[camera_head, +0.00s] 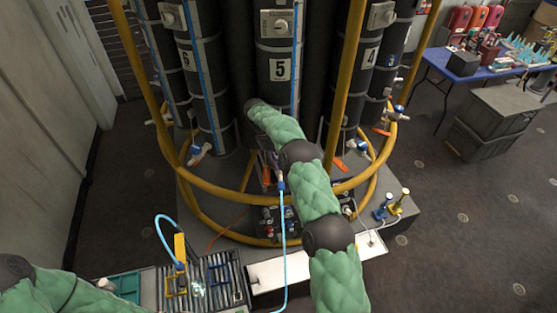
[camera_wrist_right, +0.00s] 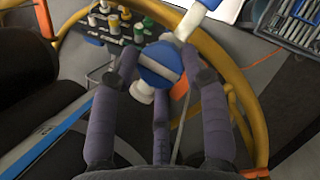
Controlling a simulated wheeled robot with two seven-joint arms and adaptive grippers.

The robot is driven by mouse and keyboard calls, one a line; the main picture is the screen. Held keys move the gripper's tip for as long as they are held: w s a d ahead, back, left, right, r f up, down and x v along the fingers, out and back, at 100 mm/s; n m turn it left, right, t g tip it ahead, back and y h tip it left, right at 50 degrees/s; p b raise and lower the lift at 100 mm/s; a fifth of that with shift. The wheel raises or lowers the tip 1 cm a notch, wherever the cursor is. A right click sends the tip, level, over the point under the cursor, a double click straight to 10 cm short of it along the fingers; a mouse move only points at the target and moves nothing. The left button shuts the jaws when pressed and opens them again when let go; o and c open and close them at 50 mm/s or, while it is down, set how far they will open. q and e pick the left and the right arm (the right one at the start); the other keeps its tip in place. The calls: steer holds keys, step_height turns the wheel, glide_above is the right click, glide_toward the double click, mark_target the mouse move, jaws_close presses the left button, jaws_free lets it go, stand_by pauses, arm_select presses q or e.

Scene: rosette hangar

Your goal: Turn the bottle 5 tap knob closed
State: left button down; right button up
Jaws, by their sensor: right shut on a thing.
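Bottle 5 (camera_head: 276,85) is the dark upright cylinder in the middle of the rack, marked with a white "5" label. In the right wrist view, its tap knob (camera_wrist_right: 160,62) is a blue round cap with a pale bar across it, on a white tap body. My right gripper (camera_wrist_right: 158,80) has its dark padded fingers around the knob, shut on it. In the head view my green right arm reaches up to the foot of bottle 5 and hides the knob and most of the gripper. My left arm shows at the bottom left; its gripper is out of view.
A yellow ring rail (camera_head: 222,199) circles the rack, with upright yellow posts. Bottles 6 (camera_head: 187,60) and 4 (camera_head: 371,58) flank bottle 5. A tool tray (camera_head: 207,284) and a light blue hose (camera_head: 160,232) lie in front. A blue table (camera_head: 476,66) stands at the right.

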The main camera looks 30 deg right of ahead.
steer(key=shift+s+a+f, duration=0.2)
steer(key=shift+a+f, duration=0.05)
steer(key=shift+f, duration=0.1)
steer(key=o, duration=1.1)
steer(key=shift+c, duration=0.2)
steer(key=shift+r, duration=0.15)
steer(key=shift+w+d+r, duration=0.1)
steer(key=shift+w+r, duration=0.1)
steer(key=shift+r, duration=0.1)
steer(key=shift+v, duration=3.5)
steer(key=shift+f, duration=0.1)
